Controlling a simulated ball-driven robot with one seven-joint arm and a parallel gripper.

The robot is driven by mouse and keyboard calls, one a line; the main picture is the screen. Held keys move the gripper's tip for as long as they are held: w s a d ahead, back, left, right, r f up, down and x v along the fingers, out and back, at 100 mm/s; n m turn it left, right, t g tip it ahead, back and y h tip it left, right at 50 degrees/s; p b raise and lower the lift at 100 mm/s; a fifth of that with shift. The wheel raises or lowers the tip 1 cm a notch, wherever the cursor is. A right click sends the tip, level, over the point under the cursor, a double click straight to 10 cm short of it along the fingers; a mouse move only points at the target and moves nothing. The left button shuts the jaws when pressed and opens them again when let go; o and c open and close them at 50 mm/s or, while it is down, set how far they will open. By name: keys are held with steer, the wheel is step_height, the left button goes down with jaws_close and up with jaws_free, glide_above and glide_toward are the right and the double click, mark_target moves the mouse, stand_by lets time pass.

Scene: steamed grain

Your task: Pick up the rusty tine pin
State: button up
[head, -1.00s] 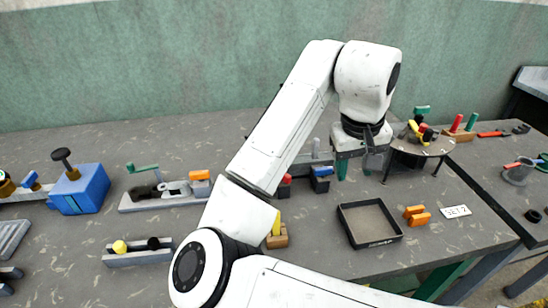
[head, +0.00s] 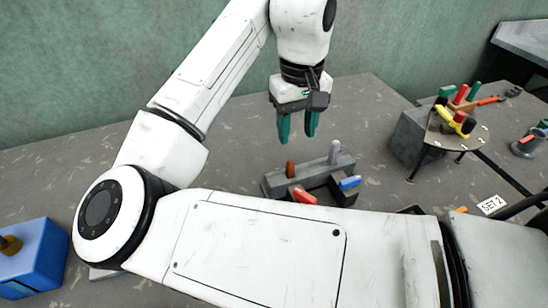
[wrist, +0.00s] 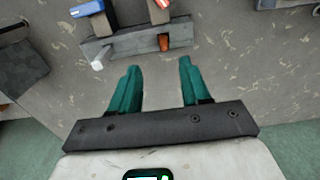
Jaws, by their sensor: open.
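The rusty tine pin (head: 291,168) is a short brown-orange peg standing at the left part of a grey block (head: 318,170) on the bench. In the wrist view its orange-brown shape (wrist: 163,42) shows at the right end of the block (wrist: 125,45). A paler grey pin (head: 334,152) stands in the same block, to the right. My gripper (head: 298,130) points down, open and empty, above and behind the block. In the wrist view the two teal fingers (wrist: 159,75) are apart, with the rusty pin ahead of the gap and not between them.
A red-topped piece (head: 303,195) and a blue-topped piece (head: 350,183) stand close in front of the block. A round stand (head: 462,138) with coloured handles and a dark grey box (head: 408,138) are to the right. Bare bench lies behind the block.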

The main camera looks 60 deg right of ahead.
mark_target(291, 161)
steer(key=shift+w+f, duration=0.25)
step_height(291, 161, down, 4)
steer(key=shift+w+d+f, duration=0.1)
steer(key=shift+f, duration=0.1)
steer(key=shift+a+f, duration=0.2)
steer(key=shift+f, duration=2.75)
steer(key=shift+c, duration=0.2)
jaws_close()
